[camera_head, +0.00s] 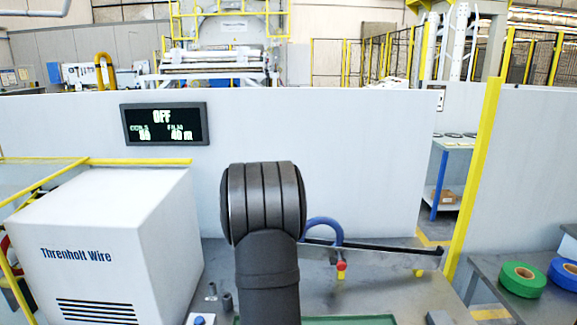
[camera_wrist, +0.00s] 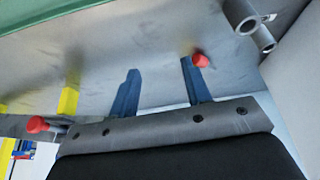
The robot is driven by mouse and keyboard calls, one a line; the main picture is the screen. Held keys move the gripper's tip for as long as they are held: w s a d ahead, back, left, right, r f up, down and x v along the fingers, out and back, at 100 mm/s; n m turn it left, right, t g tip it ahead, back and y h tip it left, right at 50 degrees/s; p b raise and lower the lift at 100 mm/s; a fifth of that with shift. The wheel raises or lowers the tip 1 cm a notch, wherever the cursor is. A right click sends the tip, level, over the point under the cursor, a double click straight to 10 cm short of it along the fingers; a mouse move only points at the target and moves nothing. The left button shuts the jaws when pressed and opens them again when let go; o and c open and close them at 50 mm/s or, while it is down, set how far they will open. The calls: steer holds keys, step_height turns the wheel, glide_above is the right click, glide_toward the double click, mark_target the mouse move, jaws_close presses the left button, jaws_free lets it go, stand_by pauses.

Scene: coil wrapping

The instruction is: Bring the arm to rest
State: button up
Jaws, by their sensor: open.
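My gripper (camera_wrist: 161,78) shows in the wrist view as two dark blue fingers standing up from a grey bolted bar. The fingers are apart, and nothing shows between them but the grey metal bench (camera_wrist: 100,50). A red knob (camera_wrist: 200,61) shows at the right finger's tip; I cannot tell if they touch. In the head view my black arm rises at the lower middle and hides the gripper. Behind it are a blue ring (camera_head: 325,226) and a red button (camera_head: 341,266) on the bench.
A white Threnholt Wire cabinet (camera_head: 105,245) stands left. A wall panel (camera_head: 370,150) with a display (camera_head: 163,123) reading OFF closes the back. A green roll (camera_head: 522,278) lies on the right table. Grey tubes (camera_wrist: 250,22) and a green surface (camera_wrist: 50,12) show in the wrist view.

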steer(key=x, duration=0.6)
steer(key=shift+w+f, duration=0.1)
steer(key=shift+f, duration=0.3)
steer(key=shift+w, duration=0.15)
steer(key=shift+r, duration=1.05)
steer(key=shift+f, duration=0.1)
